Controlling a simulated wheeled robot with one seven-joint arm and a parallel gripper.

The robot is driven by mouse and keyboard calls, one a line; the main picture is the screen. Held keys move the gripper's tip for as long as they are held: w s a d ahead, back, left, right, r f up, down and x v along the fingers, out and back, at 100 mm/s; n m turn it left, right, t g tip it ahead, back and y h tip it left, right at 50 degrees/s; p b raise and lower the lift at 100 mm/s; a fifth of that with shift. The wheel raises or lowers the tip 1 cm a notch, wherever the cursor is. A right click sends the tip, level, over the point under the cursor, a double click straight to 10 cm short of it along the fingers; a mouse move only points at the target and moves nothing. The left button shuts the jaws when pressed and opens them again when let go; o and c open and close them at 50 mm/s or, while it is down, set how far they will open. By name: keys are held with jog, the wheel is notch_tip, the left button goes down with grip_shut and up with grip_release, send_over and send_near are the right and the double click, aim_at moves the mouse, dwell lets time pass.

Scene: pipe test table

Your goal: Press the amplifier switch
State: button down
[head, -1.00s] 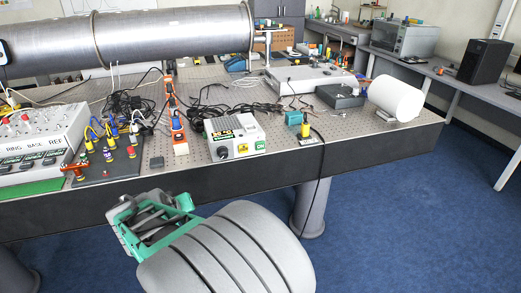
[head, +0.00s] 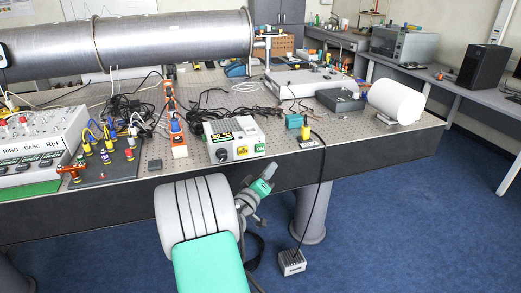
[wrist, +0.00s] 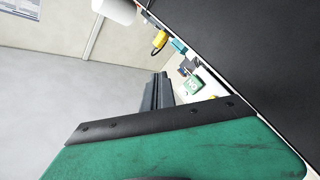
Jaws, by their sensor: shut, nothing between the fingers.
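The amplifier looks to be the pale box (head: 236,141) near the table's front edge, with a dark knob, a yellow label and a green ON patch (head: 260,148) on its front. In the wrist view a green patch with white marks (wrist: 194,84) shows beyond my fingers, tilted in the picture. My gripper (head: 268,172) is in front of the table's dark front edge, lower than the amplifier and slightly right of it. It is shut and empty; its dark fingers also show in the wrist view (wrist: 162,88). I see no contact with the amplifier.
A yellow-labelled plug (head: 309,139) and a teal block (head: 294,120) sit right of the amplifier. A black cable hangs over the table edge to a small box (head: 291,262) on the floor. The blue floor at right is open.

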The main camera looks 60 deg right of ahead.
jog(key=shift+w+d, duration=2.95)
jog(key=shift+w, duration=0.05)
jog(key=shift+w+b, duration=0.1)
jog(key=shift+b, duration=0.2)
jog(key=shift+w+d, duration=0.25)
jog(key=shift+w+d+b, duration=0.3)
jog(key=shift+b, duration=0.1)
jog(key=shift+s+a, duration=0.6)
jog(key=shift+s, duration=0.1)
jog(key=shift+s+a+b, duration=0.35)
jog(key=shift+s+a, duration=1.35)
jog(key=shift+a, duration=0.05)
